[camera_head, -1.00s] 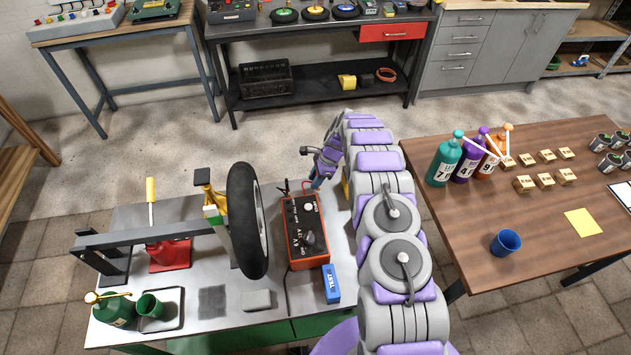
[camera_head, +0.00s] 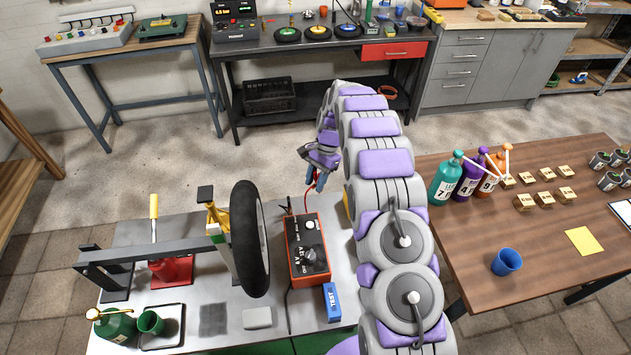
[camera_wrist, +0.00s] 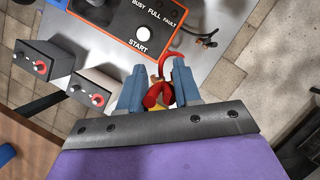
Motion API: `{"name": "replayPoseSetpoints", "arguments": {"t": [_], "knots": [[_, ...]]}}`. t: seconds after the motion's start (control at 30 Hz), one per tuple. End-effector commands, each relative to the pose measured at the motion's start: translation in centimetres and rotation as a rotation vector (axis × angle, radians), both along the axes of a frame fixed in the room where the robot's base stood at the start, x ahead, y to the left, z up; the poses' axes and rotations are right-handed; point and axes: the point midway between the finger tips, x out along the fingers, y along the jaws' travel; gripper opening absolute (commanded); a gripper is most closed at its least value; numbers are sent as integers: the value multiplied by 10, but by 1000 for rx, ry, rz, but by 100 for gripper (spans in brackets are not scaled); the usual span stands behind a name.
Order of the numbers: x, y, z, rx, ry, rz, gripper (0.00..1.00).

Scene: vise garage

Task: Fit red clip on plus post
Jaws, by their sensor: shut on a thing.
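My gripper (camera_wrist: 158,88) has blue fingers and is shut on the red clip (camera_wrist: 160,97) in the wrist view. A red cable curls up from the clip between the fingers. In the head view my gripper (camera_head: 315,178) is above the far edge of the bench, just beyond the orange charger (camera_head: 307,250), with the red cable hanging below it. I cannot tell which knob is the plus post.
The charger's START button (camera_wrist: 142,33) faces up; a black clip (camera_wrist: 207,38) lies at its right. A wheel (camera_head: 248,238) stands left of the charger, and a blue TEST box (camera_head: 332,302) lies before it. The brown table (camera_head: 540,235) on the right holds bottles and blocks.

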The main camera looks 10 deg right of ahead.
Motion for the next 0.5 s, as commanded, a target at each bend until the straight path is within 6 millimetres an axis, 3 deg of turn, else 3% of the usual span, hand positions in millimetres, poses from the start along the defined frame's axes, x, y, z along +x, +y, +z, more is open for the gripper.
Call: {"name": "replayPoseSetpoints", "arguments": {"t": [0.5], "knots": [[-63,-9,72,-2,3,587,1]]}}
